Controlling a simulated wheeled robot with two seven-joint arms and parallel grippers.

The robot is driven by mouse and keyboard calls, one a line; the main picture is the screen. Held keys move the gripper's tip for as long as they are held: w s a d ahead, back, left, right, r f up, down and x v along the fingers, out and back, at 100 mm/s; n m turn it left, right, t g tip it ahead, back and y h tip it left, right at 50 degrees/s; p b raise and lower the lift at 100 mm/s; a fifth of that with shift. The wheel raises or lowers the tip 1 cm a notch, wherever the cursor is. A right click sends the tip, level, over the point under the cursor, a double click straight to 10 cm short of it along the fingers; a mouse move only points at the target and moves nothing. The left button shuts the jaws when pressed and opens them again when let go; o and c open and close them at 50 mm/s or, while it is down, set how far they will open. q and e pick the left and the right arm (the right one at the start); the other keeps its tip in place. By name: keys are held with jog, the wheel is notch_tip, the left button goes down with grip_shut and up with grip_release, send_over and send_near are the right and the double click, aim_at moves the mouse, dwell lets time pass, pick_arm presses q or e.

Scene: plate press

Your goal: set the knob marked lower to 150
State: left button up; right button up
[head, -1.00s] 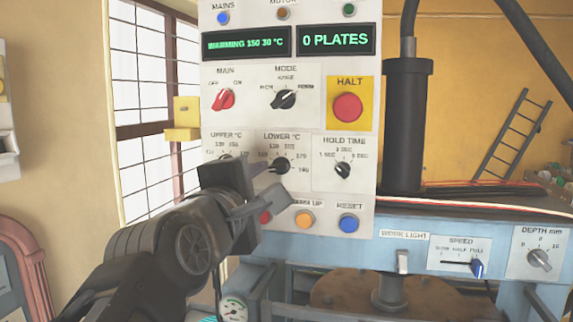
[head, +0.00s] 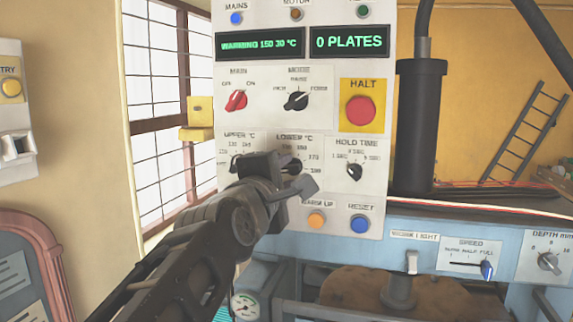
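The LOWER °C knob (head: 294,167) is a small dark dial on the white control panel (head: 230,192), in the middle of the head view. My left gripper (head: 300,174) is right in front of it, its fingers spread apart, one above and one below right. The gripper hides much of the knob, part of its scale and its pointer, so I cannot read its setting or tell whether the fingers touch it. The green display (head: 260,44) reads WARMING 150 30 °C. My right gripper is not in view.
The UPPER °C dial left of the gripper is mostly hidden. The HOLD TIME knob (head: 354,173) is close on the right. The orange WARM UP button (head: 316,220) and blue RESET button (head: 360,224) are below. The red HALT button (head: 361,111) is above right.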

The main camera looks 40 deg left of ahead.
pick_arm(q)
jog(key=shift+w+a, duration=0.2)
jog(key=shift+w, duration=0.35)
grip_shut()
